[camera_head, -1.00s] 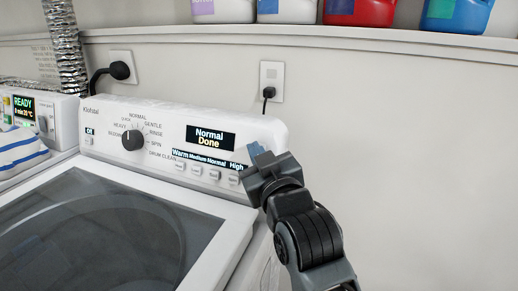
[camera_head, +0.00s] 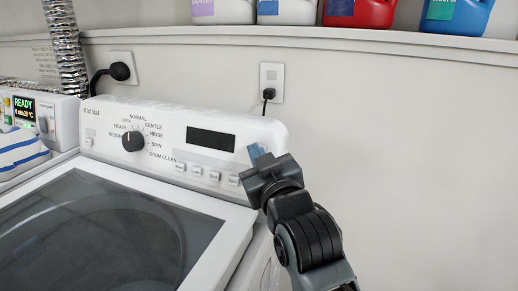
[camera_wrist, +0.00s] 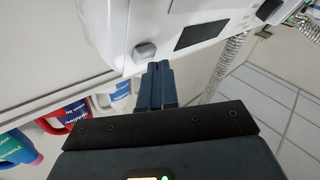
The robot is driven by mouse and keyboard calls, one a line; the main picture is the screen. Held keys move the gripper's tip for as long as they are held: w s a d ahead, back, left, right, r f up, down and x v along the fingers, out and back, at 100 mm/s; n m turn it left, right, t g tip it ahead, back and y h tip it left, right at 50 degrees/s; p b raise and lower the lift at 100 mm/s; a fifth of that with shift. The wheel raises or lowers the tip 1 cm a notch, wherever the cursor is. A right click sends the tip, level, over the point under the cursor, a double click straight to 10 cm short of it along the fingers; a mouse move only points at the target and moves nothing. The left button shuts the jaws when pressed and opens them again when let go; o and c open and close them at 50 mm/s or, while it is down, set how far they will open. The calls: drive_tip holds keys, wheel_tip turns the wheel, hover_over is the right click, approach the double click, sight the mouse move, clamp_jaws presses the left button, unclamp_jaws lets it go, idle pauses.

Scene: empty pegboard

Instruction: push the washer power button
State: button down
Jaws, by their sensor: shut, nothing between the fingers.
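The washer (camera_head: 232,222) has a white control panel with a black dial (camera_head: 132,141) and a display (camera_head: 210,139) that is dark. In the wrist view a grey square button (camera_wrist: 145,50) sits beside the dark display (camera_wrist: 202,35), at the panel's end. I take it for the power button; in the head view my gripper appears to hide it. My gripper (camera_head: 257,152) is shut and empty, its blue fingers at the panel's right end. In the wrist view the fingertips (camera_wrist: 160,65) are close beside the button; I cannot tell whether they touch it.
Small buttons (camera_head: 214,175) run below the display. A second machine (camera_head: 50,112), with READY lit, stands at the left with a striped cloth (camera_head: 20,147) before it. Detergent bottles (camera_head: 357,12) stand on the shelf (camera_head: 400,38) above. The wall right of the washer is clear.

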drive_tip(key=s+a+r+p, duration=0.1)
drive_tip(key=s+a+p, duration=0.1)
drive_tip(key=s, duration=0.3)
drive_tip(key=shift+s+r, duration=0.2)
drive_tip(key=shift+r, duration=0.2)
idle(0.4)
drive_tip(key=s+d+f+m+g+h, duration=0.1)
drive_tip(key=s+d+f+m+h, duration=0.2)
drive_tip(key=s+d+f, duration=1.5)
drive_tip(key=s+d+r+m+h, duration=0.1)
drive_tip(key=s+d, duration=0.1)
drive_tip(key=s, duration=0.6)
drive_tip(key=s+d+r+m+g+h, duration=0.1)
drive_tip(key=s+d+r, duration=0.1)
drive_tip(key=s, duration=0.6)
drive_tip(key=s+d+r+m+h, duration=0.1)
drive_tip(key=s+d+m, duration=0.1)
drive_tip(key=s, duration=0.6)
drive_tip(key=shift+s+d+r+g+h, duration=0.3)
drive_tip(key=shift+s+d+h, duration=0.1)
drive_tip(key=shift+d, duration=0.35)
